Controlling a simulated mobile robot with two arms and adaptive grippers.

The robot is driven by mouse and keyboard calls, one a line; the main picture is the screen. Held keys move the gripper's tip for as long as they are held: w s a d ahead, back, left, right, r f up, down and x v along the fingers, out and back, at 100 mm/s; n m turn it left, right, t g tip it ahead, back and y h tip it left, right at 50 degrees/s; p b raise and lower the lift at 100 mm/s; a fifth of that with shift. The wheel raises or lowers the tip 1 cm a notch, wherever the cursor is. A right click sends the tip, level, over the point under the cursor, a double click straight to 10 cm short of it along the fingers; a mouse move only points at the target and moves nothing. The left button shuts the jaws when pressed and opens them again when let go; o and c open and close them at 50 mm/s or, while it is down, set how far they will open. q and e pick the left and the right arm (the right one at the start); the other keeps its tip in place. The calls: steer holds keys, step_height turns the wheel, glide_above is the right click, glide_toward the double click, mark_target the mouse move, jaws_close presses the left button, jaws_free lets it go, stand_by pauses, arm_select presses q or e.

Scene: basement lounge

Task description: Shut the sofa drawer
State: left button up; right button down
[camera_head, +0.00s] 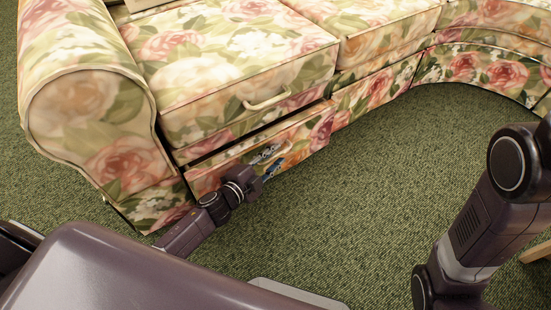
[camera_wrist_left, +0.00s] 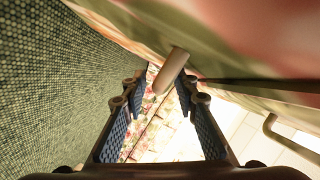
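The sofa drawer (camera_head: 312,135) is the low floral front panel under the sofa seat. It stands out a little, with a dark gap along its top edge. My left gripper (camera_head: 272,163) is at the drawer front, by its pale handle. In the left wrist view the end of a pale handle (camera_wrist_left: 172,70) shows between the tips of the left gripper (camera_wrist_left: 163,85). The fingers are spread apart, and I cannot tell whether they touch the handle. Much of the handle is hidden in the head view. My right gripper is out of view.
The floral sofa (camera_head: 240,60) curves off to the right, its rounded armrest (camera_head: 90,120) at the left. A second pale handle (camera_head: 267,100) sits above the drawer. Green carpet (camera_head: 370,180) in front of the sofa is clear. My right arm is at the right.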

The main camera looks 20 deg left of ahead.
mark_target(264, 149)
arm_select(q)
steer(key=shift+w+d, duration=0.1)
steer(key=shift+w, duration=0.05)
steer(key=shift+c, duration=0.4)
jaws_close()
steer(key=w+a, duration=0.2)
steer(key=a, duration=0.1)
steer(key=shift+w+a, duration=0.3)
steer(key=shift+w, duration=0.05)
steer(key=shift+o, duration=0.4)
jaws_free()
